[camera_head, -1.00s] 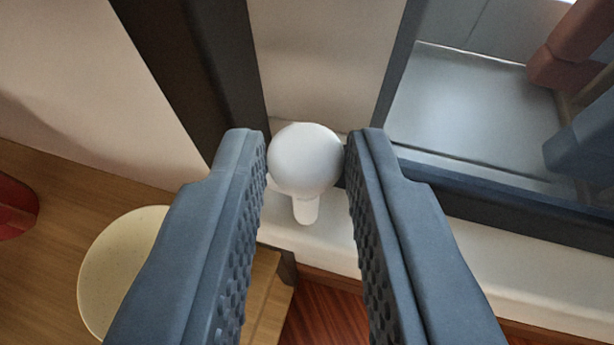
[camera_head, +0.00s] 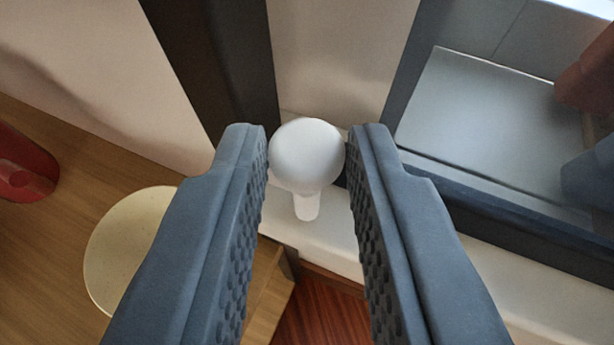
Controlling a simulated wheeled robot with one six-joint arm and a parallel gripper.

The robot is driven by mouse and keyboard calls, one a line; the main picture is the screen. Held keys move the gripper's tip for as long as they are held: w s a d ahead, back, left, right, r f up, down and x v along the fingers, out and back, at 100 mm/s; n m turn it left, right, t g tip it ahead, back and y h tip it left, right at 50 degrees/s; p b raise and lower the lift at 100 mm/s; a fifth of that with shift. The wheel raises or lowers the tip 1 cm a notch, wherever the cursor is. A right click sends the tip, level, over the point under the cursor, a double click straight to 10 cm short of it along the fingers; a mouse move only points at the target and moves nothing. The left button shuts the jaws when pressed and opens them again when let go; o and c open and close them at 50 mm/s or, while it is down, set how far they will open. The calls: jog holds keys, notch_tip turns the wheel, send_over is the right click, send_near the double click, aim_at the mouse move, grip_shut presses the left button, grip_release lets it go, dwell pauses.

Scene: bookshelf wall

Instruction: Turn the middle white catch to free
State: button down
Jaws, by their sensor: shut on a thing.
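The white catch (camera_head: 306,155) is in the middle of the view, with a round knob and a short white stem (camera_head: 306,206) below it. My gripper (camera_head: 307,158) is shut on the knob, one fingertip at its left side and one at its right. The knob hides what lies directly behind it. The catch sits in front of a pale strip between two dark frame edges.
A dark-framed pane (camera_head: 480,120) stands at the right, with reddish and blue shapes behind it. A wooden surface at the left bears a round cream plate (camera_head: 125,245) and a red object (camera_head: 22,170). A white ledge (camera_head: 420,255) runs below the frame.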

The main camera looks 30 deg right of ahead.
jog(key=c, duration=1.3)
grip_release()
jog(key=shift+s+r, duration=0.1)
jog(key=v, duration=1.7)
jog(key=shift+s+a, duration=0.1)
jog(key=shift+a, duration=0.05)
